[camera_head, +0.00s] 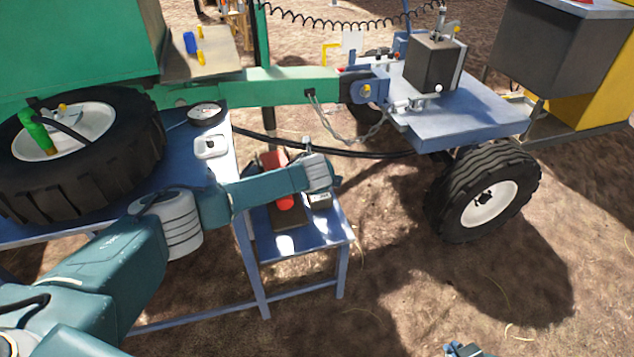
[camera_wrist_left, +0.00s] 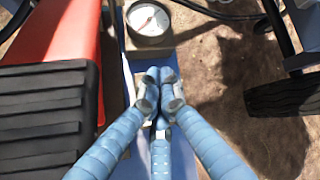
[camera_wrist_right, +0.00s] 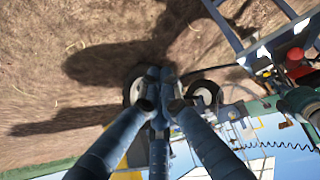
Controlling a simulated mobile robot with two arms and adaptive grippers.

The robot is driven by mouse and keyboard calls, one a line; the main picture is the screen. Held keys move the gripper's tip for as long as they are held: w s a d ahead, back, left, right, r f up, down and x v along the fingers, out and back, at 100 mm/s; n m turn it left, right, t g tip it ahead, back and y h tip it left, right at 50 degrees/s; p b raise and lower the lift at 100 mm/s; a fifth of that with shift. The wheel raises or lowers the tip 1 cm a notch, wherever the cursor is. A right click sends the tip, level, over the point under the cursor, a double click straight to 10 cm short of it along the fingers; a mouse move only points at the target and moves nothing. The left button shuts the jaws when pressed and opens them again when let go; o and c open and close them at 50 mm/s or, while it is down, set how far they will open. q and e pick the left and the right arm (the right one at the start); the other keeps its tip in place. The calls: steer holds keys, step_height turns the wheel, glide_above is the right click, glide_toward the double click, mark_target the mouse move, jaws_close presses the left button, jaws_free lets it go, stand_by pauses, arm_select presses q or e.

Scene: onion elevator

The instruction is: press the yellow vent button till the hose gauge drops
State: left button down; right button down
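A round white gauge (camera_wrist_left: 148,20) in a dark rim shows at the top of the left wrist view; I cannot read its value. My left gripper (camera_wrist_left: 160,78) has its fingertips together with nothing visible between them, just below the gauge in that view. In the head view, my left arm reaches over a small blue stand (camera_head: 300,243), and its fingers are mostly hidden. A small yellow knob (camera_head: 366,91) sits on the blue hitch block; I cannot tell whether it is the vent button.
A red device (camera_wrist_left: 72,25) with a black ribbed part (camera_wrist_left: 45,110) lies beside my left fingers. A black hose (camera_head: 370,153) runs toward the wheeled blue cart (camera_head: 460,125).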

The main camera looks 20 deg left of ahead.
arm_select(q)
steer(key=shift+r, duration=0.25)
steer(key=shift+p, duration=0.3)
arm_select(e)
steer(key=s, duration=0.1)
steer(key=s+d+f+g, duration=0.1)
steer(key=s, duration=0.1)
steer(key=shift+s+d+f+g, duration=0.2)
steer(key=shift+f+g, duration=0.1)
steer(key=shift+g, duration=0.1)
steer(key=shift+a, duration=0.1)
arm_select(q)
steer(key=shift+r+p, duration=0.75)
steer(key=shift+p, duration=0.05)
steer(key=shift+r+p, duration=0.7)
steer(key=shift+p, duration=0.05)
arm_select(e)
steer(key=s+d+g+h, duration=0.1)
steer(key=s+d+g, duration=0.15)
steer(key=s, duration=0.35)
arm_select(q)
steer(key=shift+r+p, duration=0.5)
steer(key=shift+p, duration=0.05)
steer(key=shift+r+p, duration=0.6)
steer(key=shift+p, duration=0.05)
arm_select(e)
steer(key=s+a+x, duration=0.1)
steer(key=x, duration=0.8)
